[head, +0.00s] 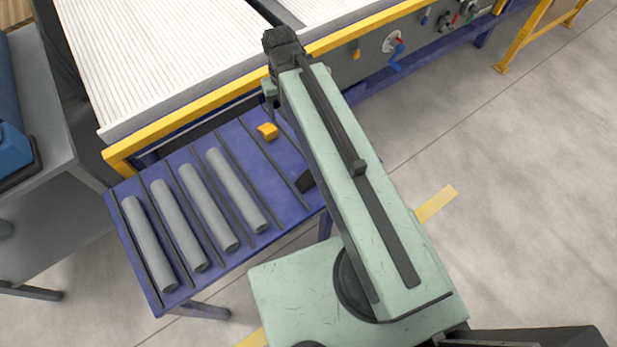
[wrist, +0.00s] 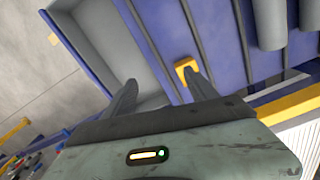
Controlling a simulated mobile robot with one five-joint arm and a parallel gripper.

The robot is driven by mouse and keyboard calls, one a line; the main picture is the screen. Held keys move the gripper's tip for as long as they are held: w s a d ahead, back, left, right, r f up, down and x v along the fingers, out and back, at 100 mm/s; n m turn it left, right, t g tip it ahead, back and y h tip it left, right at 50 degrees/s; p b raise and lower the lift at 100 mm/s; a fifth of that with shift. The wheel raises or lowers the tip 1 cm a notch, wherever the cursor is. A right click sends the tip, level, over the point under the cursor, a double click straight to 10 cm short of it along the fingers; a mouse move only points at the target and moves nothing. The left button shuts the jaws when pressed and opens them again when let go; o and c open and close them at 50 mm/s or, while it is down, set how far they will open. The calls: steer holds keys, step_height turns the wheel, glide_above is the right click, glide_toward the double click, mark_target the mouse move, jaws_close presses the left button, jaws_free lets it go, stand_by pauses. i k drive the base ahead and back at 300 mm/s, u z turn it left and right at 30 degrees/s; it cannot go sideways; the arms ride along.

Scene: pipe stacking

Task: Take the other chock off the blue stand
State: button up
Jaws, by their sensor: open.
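A yellow-orange chock (head: 267,131) sits on the blue stand (head: 236,137), to the right of the grey pipes and near the conveyor-side edge. It is the only chock I can see. The wrist view also shows the chock (wrist: 186,66), right at the tip of the right-hand finger. My gripper (wrist: 158,77) is open, and its two dark fingers are spread apart. Nothing is between them. The chock's lower part is covered by that finger, and I cannot tell whether they touch. In the head view my arm hides most of the gripper.
Several grey pipes (head: 208,205) lie between dark strips on the stand. A white ribbed conveyor with a yellow rail (head: 210,100) borders its far side. A grey table (head: 45,170) stands at left. Open floor (head: 520,200) lies to the right.

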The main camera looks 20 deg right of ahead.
mark_target(306, 183)
steer(key=z, duration=0.1)
steer(key=k, duration=1.6)
steer(key=u, duration=1.75)
steer(key=i, duration=1.05)
steer(key=z, duration=0.05)
